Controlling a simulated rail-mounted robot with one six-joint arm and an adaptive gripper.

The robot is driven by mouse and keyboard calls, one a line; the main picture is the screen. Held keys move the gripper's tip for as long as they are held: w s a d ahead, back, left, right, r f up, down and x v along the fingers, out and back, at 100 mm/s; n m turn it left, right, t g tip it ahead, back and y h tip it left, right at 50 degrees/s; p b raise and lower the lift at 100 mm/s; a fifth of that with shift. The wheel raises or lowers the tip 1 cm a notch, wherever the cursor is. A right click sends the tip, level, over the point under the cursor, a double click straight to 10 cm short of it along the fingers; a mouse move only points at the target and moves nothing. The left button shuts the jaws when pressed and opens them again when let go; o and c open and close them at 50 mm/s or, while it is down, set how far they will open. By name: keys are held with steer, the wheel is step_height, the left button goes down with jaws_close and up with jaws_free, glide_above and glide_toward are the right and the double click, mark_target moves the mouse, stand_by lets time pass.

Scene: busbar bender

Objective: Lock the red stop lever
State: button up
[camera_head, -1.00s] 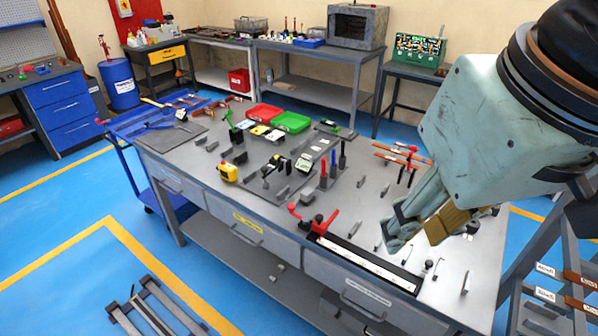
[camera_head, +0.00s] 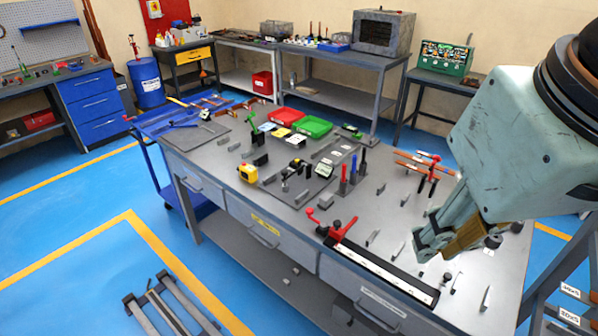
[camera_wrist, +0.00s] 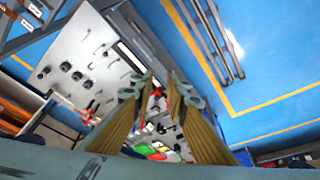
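The red stop (camera_head: 342,231) sits at the left end of a long black-and-white ruler rail (camera_head: 385,268) along the bench's front edge. Its red lever has a round knob (camera_head: 312,212) and extends up and left. My gripper (camera_head: 424,240) hangs above the bench, to the right of the stop and apart from it. In the wrist view its two fingers (camera_wrist: 164,80) stand apart with nothing held between them. The red stop (camera_wrist: 157,93) shows in the gap between them, farther off and partly hidden.
Small upright metal plates (camera_head: 373,238) and black knobs stand on the bench near my gripper. Red-handled clamps (camera_head: 428,172) lie behind it. Blue- and red-handled tools (camera_head: 353,168) stand upright mid-bench. A yellow tape measure (camera_head: 247,173) and red and green bins (camera_head: 313,126) are farther left.

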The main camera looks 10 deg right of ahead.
steer(key=shift+w+a, duration=0.25)
steer(key=shift+w, duration=0.1)
jaws_close()
steer(key=w+a+f+y+p, duration=0.1)
steer(key=w+a+p, duration=0.3)
steer(key=w, duration=0.5)
steer(key=w+a+f+m+y+p, duration=0.1)
steer(key=w+a+f, duration=0.1)
steer(key=w+a, duration=0.45)
steer(key=w+a+f+y+p, duration=0.1)
steer(key=w+a+p, duration=0.2)
steer(key=w, duration=0.8)
steer(key=w+a+f+m+h+p, duration=0.1)
steer(key=w+a+f+p, duration=0.15)
steer(key=w+f, duration=0.6)
steer(key=d+f+m+h+p, duration=0.1)
steer(key=f+p, duration=0.1)
steer(key=f, duration=0.4)
steer(key=w+d+f+h+p, duration=0.1)
steer(key=d+f+h+p, duration=0.1)
steer(key=f, duration=0.5)
steer(key=shift+w+d+f+m+g+p, duration=0.25)
steer(key=shift+d+m+g+p, duration=0.05)
steer(key=shift+m, duration=0.1)
